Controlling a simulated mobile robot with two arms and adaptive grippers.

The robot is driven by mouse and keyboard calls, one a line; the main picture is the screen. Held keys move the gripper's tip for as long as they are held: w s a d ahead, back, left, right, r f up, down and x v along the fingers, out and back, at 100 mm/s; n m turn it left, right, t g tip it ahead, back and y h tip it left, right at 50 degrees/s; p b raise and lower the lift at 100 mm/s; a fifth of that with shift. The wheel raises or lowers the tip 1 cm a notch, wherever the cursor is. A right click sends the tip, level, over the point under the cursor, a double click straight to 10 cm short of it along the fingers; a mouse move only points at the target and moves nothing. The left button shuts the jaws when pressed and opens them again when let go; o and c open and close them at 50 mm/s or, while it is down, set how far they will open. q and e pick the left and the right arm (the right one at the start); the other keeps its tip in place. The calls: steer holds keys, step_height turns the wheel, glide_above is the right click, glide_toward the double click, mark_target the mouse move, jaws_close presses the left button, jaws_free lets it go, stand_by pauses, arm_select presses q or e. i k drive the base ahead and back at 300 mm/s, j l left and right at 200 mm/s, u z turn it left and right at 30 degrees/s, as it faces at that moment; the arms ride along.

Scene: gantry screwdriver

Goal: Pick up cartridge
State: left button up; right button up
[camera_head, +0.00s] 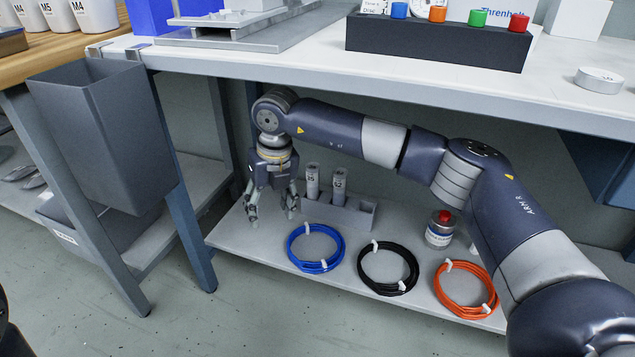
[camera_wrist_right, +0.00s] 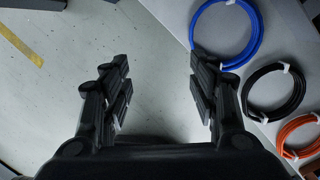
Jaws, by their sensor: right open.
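Two pale cartridges with dark lettering, one at the left (camera_head: 312,182) and one beside it (camera_head: 339,186), stand upright in a grey holder (camera_head: 362,222) on the lower shelf. The holder's right end has an empty slot. My right gripper (camera_head: 270,218) hangs fingers down, left of the holder and apart from the cartridges. It is open and empty. In the right wrist view its two fingers (camera_wrist_right: 160,85) are spread over bare floor beside the shelf edge. The cartridges do not show there. My left gripper is not in view.
Blue (camera_head: 316,248), black (camera_head: 388,268) and orange (camera_head: 466,289) cable coils lie along the front of the lower shelf (camera_head: 240,238). A red-capped can (camera_head: 440,229) stands behind them. The white worktop (camera_head: 310,68) overhangs my arm. A grey bin (camera_head: 105,135) hangs at the left.

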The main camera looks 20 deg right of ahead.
mark_target(312, 168)
steer(key=i+l, duration=0.2)
steer(key=l, duration=0.15)
steer(key=i+l, duration=0.45)
steer(key=l, duration=0.25)
